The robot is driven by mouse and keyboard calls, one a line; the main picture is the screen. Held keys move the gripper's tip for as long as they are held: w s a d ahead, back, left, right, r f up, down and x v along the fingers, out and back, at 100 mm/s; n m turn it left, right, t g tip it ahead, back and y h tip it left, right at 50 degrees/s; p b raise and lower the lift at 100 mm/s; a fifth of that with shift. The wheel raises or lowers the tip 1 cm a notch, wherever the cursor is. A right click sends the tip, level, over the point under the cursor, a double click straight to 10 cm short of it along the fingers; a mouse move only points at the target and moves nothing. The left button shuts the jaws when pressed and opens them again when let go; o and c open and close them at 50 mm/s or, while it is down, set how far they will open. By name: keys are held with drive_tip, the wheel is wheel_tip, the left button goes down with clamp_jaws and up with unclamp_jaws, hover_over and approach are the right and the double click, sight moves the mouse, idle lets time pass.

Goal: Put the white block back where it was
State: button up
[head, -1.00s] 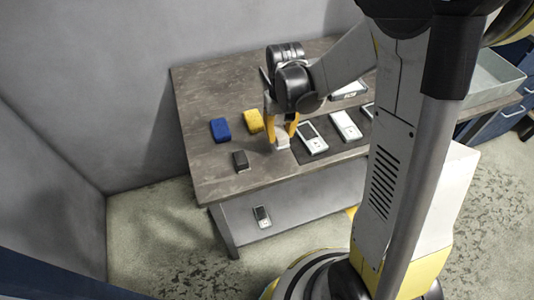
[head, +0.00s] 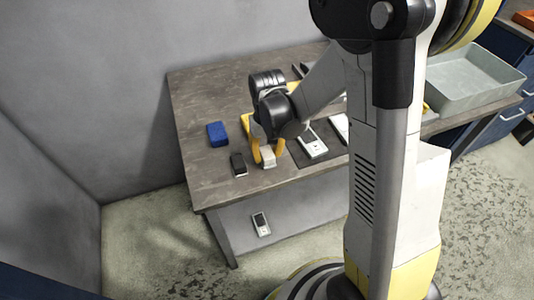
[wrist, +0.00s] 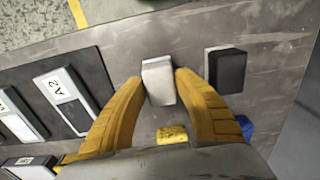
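The white block (head: 268,158) is between the two yellow fingers of my gripper (head: 268,152), close over the table's front part. In the wrist view, my gripper (wrist: 159,80) has a fingertip against each side of the white block (wrist: 158,82). I cannot tell whether the block touches the table. A black block (head: 238,165) lies just left of it in the head view, and right of it in the wrist view (wrist: 227,70), with a gap between. A yellow block (wrist: 172,135) shows behind the fingers in the wrist view.
A blue block (head: 217,134) lies at the table's left. A dark mat with white-framed pieces, one marked A2 (wrist: 63,92), lies beside my gripper. A grey tray (head: 470,80) stands far right. A small device (head: 261,223) is below the tabletop. Bare tabletop lies at left.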

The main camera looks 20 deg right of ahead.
sight(267, 153)
drive_tip(key=shift+o, duration=0.7)
drive_tip(key=shift+r, duration=0.1)
drive_tip(key=shift+r+p, duration=0.2)
drive_tip(key=shift+p, duration=0.1)
wheel_tip(267, 153, up, 12)
drive_tip(key=p, duration=0.4)
drive_tip(key=s+r+t, duration=0.7)
drive_tip(key=s+r, duration=0.4)
drive_tip(key=s, duration=0.1)
drive_tip(key=shift+s+r, duration=0.2)
drive_tip(key=shift+s, duration=0.15)
